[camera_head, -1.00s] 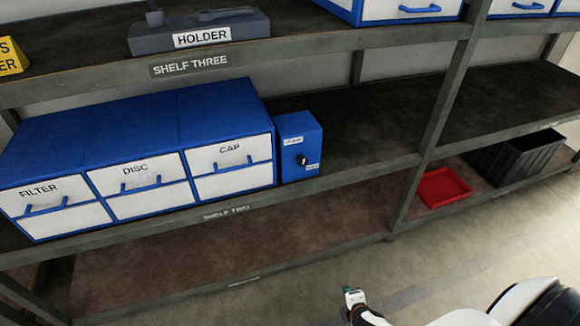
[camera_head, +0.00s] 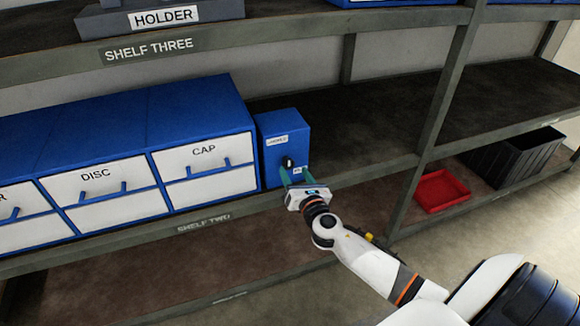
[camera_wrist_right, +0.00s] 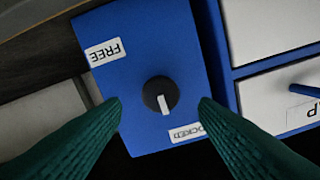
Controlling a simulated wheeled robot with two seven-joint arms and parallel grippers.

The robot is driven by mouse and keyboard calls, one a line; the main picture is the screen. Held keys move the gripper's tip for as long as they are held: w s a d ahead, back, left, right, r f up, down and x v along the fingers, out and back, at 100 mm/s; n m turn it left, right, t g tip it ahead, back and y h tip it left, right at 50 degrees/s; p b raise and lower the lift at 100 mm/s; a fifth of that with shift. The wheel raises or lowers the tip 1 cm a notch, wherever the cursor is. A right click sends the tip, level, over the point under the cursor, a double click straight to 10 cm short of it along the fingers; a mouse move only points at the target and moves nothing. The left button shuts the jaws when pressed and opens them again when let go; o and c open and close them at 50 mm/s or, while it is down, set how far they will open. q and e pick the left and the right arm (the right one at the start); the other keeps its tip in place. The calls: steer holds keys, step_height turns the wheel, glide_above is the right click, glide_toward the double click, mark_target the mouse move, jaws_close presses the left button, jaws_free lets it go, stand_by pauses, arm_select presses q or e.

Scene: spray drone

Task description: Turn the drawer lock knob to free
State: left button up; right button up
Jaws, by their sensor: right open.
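The drawer lock is a blue box (camera_head: 284,140) standing on shelf two, at the right end of the drawer unit. Its black round knob (camera_wrist_right: 160,94) has a white pointer mark, which points toward the LOCKED label (camera_wrist_right: 187,133) in the right wrist view. The FREE label (camera_wrist_right: 104,52) is at the opposite corner of the face. My right gripper (camera_head: 297,175) is open in front of the box. Its green fingers (camera_wrist_right: 160,103) stand on either side of the knob, apart from it. The knob also shows in the head view (camera_head: 287,162). My left gripper is out of view.
Blue-and-white drawers labelled DISC and CAP (camera_head: 205,165) stand directly left of the box. Shelf two is bare to its right. A red tray (camera_head: 441,190) and a black crate (camera_head: 515,158) are lower right. The grey holder (camera_head: 100,22) is on shelf three above.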

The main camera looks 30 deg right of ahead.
mark_target(289, 165)
steer(key=shift+x, duration=2.05)
steer(key=shift+c, duration=0.5)
steer(key=c, duration=0.9)
